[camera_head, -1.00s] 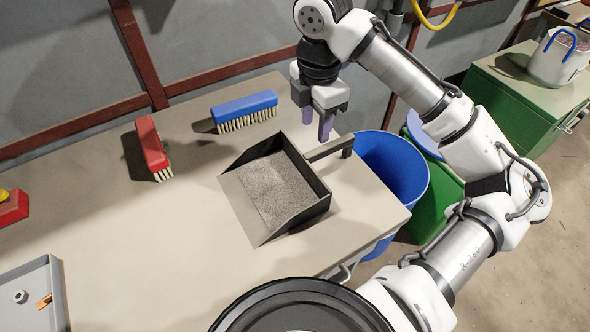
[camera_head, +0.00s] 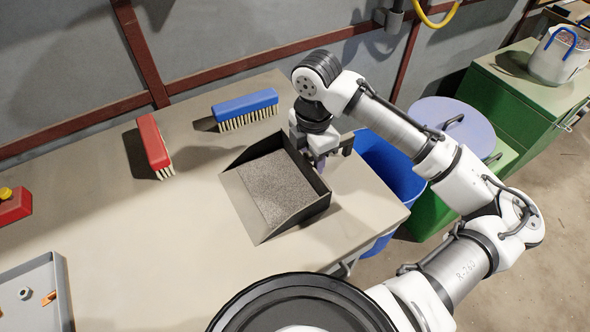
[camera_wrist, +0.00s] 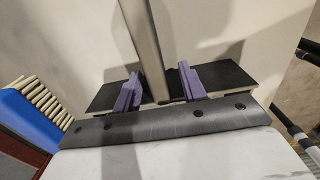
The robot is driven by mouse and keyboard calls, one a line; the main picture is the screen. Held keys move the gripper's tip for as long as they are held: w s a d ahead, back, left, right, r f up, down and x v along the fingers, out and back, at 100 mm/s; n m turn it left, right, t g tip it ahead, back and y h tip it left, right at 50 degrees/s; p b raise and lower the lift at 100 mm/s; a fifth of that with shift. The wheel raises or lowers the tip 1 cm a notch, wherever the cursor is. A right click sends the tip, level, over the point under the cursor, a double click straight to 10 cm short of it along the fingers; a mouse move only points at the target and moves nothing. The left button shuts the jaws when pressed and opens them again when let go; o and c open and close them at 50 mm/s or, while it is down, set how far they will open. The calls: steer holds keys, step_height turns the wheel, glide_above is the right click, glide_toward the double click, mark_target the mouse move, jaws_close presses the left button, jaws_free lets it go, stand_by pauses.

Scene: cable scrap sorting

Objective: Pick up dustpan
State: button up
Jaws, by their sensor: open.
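The dustpan (camera_head: 275,192) is a dark open pan with a grey speckled inside, lying on the workbench. Its handle points to the upper right and is mostly hidden behind my gripper (camera_head: 321,165) in the head view. In the wrist view the handle (camera_wrist: 146,48) shows as a pale bar running between the two purple fingers of my gripper (camera_wrist: 160,88). The fingers stand apart on either side of it, with a visible gap on each side.
A blue brush (camera_head: 246,108) and a red brush (camera_head: 154,145) lie on the workbench (camera_head: 130,240) near the dustpan. A grey tray (camera_head: 40,295) is at the lower left. A blue bin (camera_head: 395,170) stands beyond the right edge. The bench's middle left is clear.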

jaws_close()
steer(key=shift+r, duration=0.2)
